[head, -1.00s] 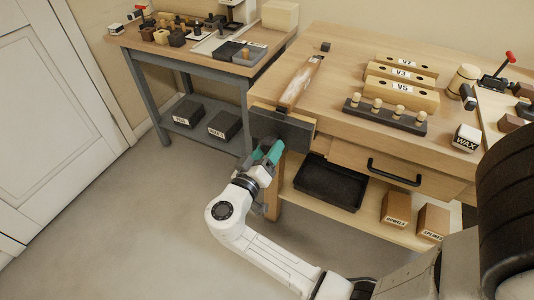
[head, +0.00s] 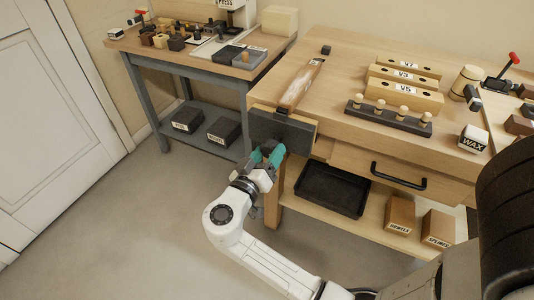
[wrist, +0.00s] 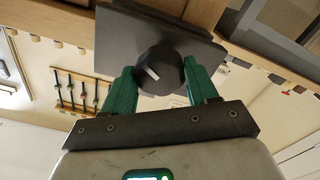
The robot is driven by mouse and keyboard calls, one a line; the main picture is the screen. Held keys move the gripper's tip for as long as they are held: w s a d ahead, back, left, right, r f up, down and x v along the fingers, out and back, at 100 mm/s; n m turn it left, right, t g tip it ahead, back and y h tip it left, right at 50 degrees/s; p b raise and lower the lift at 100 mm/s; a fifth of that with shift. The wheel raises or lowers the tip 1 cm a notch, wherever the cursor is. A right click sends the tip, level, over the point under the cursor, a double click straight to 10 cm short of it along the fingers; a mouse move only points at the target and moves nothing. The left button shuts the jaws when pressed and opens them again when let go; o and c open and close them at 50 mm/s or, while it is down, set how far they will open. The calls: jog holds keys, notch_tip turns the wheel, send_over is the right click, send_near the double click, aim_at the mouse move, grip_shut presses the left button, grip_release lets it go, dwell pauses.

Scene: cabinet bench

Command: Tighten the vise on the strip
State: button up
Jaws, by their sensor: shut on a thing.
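The vise's dark front jaw (head: 270,125) is on the bench's front left corner. The wooden strip (head: 302,84), with a pale worn patch, lies on the bench top running back from the jaw. I cannot tell how tightly the vise holds it. My gripper (head: 268,154), with green fingers, is at the front of the jaw. In the wrist view, my gripper (wrist: 163,88) is shut on a round black knob (wrist: 158,72) with a white mark, in front of the dark jaw plate (wrist: 120,45). The knob is hidden in the head view.
Labelled wooden blocks (head: 403,95) and a dark peg rack (head: 388,115) stand on the bench, with a mallet (head: 465,83) and WAX block (head: 472,139) to the right. A drawer handle (head: 398,175) juts out below. Floor at left is clear.

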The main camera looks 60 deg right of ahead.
jog(key=shift+f+m+b, duration=0.15)
jog(key=shift+m+b, duration=1.25)
jog(key=shift+b, duration=1.2)
jog(key=shift+m+b, duration=0.6)
jog(key=shift+b, duration=0.3)
jog(key=shift+b, duration=0.55)
jog(key=shift+d+m+b, duration=0.1)
jog(key=shift+m+b, duration=1.9)
jog(key=shift+b, duration=1.1)
jog(key=shift+b, duration=0.6)
jog(key=shift+m+b, duration=2)
jog(key=shift+b, duration=1.1)
jog(key=shift+m+b, duration=0.7)
jog(key=shift+b, duration=0.65)
jog(key=shift+d+m+b, duration=0.1)
jog(key=shift+m+b, duration=1.2)
jog(key=shift+b, duration=0.85)
